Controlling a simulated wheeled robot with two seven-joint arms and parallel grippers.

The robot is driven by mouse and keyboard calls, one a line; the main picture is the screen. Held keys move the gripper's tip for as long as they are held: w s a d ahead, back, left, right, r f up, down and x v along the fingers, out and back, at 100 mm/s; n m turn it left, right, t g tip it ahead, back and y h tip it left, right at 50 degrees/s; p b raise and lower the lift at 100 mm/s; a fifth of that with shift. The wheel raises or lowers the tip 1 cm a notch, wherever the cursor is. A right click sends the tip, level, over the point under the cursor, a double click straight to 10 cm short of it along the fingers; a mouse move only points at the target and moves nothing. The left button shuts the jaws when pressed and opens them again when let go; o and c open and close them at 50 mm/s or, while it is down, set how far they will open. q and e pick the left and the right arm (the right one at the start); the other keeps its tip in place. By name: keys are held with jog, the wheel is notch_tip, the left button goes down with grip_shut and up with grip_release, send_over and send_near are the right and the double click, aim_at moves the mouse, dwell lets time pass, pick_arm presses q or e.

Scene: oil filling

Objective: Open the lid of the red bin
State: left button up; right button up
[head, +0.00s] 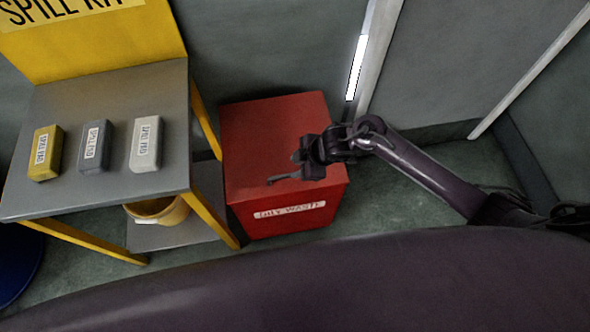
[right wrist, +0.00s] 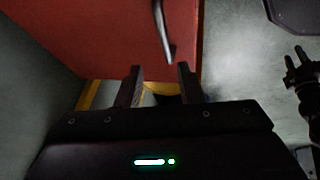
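The red bin (head: 262,150) stands on the floor with its lid down and a white label on its front. A thin dark bar (head: 283,179), seemingly the lid's handle, shows near the front of the lid. My right gripper (head: 303,163) is over the right front part of the lid. In the right wrist view the right gripper (right wrist: 161,76) has its two fingers apart with nothing held between them. The dark bar (right wrist: 162,32) lies just beyond the fingertips, against the red surface. A dark gripper-like part (right wrist: 301,75), apparently my left gripper, shows at the right edge there; its opening is unclear.
A grey table (head: 110,190) with yellow legs stands close left of the bin. It carries a yellow block (head: 45,153), a grey block (head: 95,146) and a white block (head: 146,144). A yellow bucket (head: 160,211) is on its lower shelf. Walls are behind; floor is free to the right.

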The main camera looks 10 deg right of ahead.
jog(key=shift+n+g, duration=0.4)
jog(key=shift+n, duration=0.3)
jog(key=f, duration=0.2)
jog(key=w+f, duration=0.1)
jog(key=f, duration=0.3)
jog(key=shift+w+a+f+b, duration=0.15)
jog(key=shift+a+f+b, duration=0.15)
jog(key=shift+b, duration=0.1)
grip_shut()
